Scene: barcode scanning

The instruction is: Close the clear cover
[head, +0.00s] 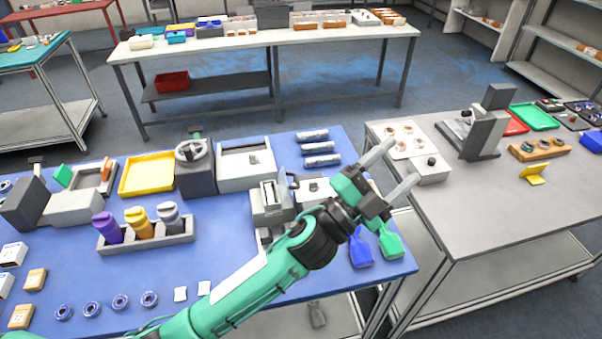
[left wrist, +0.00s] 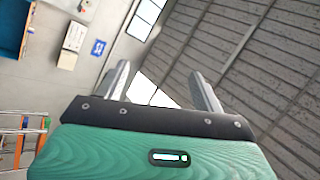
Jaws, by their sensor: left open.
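My left gripper (head: 405,160) is above the right end of the blue table, with its two pale fingers apart and nothing between them. In the left wrist view its fingers (left wrist: 160,72) are also apart and empty, against the ceiling and wall. A grey device (head: 270,203) with an upright part stands on the blue table, left of the gripper and apart from it. A white box (head: 313,189) beside it is partly hidden by my left arm. I cannot clearly make out a clear cover on either. My right gripper is not in view.
Blue (head: 361,250) and green (head: 390,243) scoop-like items lie near the blue table's right edge. A grey table (head: 460,220) with a boxy machine (head: 478,128) stands to the right. A holder (head: 150,240) with three bottles stands left.

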